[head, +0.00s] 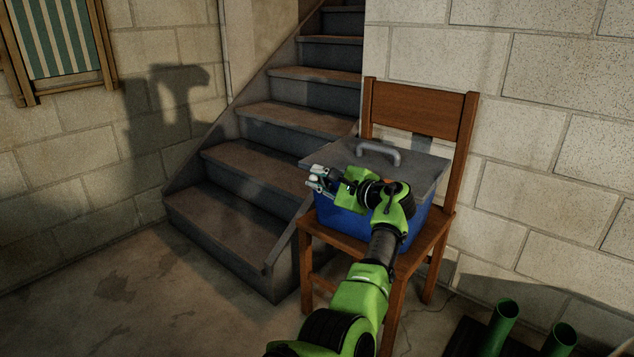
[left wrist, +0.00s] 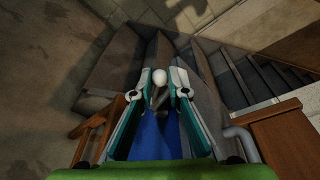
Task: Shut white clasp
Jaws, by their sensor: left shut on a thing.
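A blue box (head: 341,222) with a grey lid (head: 426,170) and a grey arched handle (head: 378,151) stands on a wooden chair. The lid lies on the box. My left gripper (head: 317,179) reaches across the lid to its left edge. In the left wrist view, the white clasp (left wrist: 159,77) shows a round white knob between the fingertips of the left gripper (left wrist: 159,93), which is shut on it. A dark stem lies below the knob. My arm and gripper hide part of the lid and box, and the clasp's exact position is hard to see in the head view.
The wooden chair (head: 420,107) stands against a block wall, beside a grey staircase (head: 270,152). A striped folded chair (head: 60,45) hangs or leans at the upper left. Green tube-like objects (head: 503,322) stand at the lower right. Floor at the left is clear.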

